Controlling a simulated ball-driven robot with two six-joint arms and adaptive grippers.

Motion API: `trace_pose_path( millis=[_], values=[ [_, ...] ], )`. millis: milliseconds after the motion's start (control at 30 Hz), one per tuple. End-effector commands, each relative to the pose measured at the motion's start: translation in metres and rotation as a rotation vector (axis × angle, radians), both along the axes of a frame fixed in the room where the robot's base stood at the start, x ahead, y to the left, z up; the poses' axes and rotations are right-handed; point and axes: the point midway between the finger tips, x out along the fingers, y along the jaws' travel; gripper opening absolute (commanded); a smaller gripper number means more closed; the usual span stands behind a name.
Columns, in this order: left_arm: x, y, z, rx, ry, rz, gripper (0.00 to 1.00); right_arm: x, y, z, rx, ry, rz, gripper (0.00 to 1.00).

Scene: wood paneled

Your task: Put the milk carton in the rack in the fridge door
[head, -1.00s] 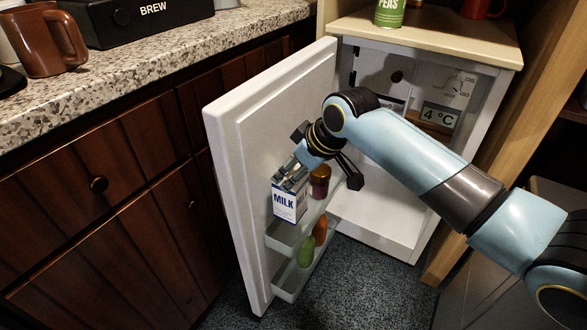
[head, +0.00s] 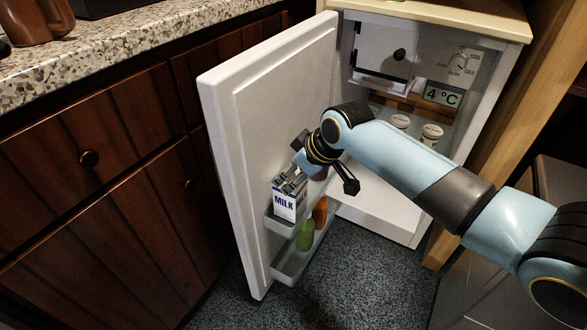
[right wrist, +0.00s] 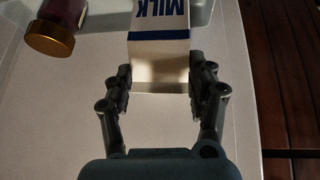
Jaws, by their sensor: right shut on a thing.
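The milk carton (head: 286,206), white with blue lettering, stands roughly upright at the upper rack (head: 284,229) of the open fridge door (head: 240,150). Its lower end is at the rack's front rim; I cannot tell whether it rests on the rack floor. My right gripper (head: 291,180) is shut on the carton's top. In the right wrist view the fingers (right wrist: 162,82) flank the carton (right wrist: 160,48), whose lower part is out of frame. My left gripper is not in view.
A dark jar with a brown lid (right wrist: 50,38) stands beside the carton in the rack. A green bottle (head: 305,235) and an orange bottle (head: 320,211) stand in the lower rack (head: 290,270). White-lidded jars (head: 431,134) stand inside the fridge. The counter (head: 130,50) is at left.

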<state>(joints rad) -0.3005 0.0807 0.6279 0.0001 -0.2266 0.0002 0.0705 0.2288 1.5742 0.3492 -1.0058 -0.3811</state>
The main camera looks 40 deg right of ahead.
Motion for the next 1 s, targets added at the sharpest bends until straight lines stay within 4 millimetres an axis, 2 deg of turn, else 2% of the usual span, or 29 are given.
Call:
trace_pose_path(
  millis=[900,933,1000],
  values=[
    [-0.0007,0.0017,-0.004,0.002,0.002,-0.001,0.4,0.0013,0.0003,-0.0092,0.0,-0.004,0.0,0.0],
    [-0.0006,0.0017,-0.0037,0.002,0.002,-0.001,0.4,0.0013,0.0002,-0.0086,0.0,-0.004,0.0,0.6],
    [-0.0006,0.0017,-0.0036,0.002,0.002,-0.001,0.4,0.0012,0.0002,-0.0086,0.0,-0.004,0.0,0.69]
  ],
)
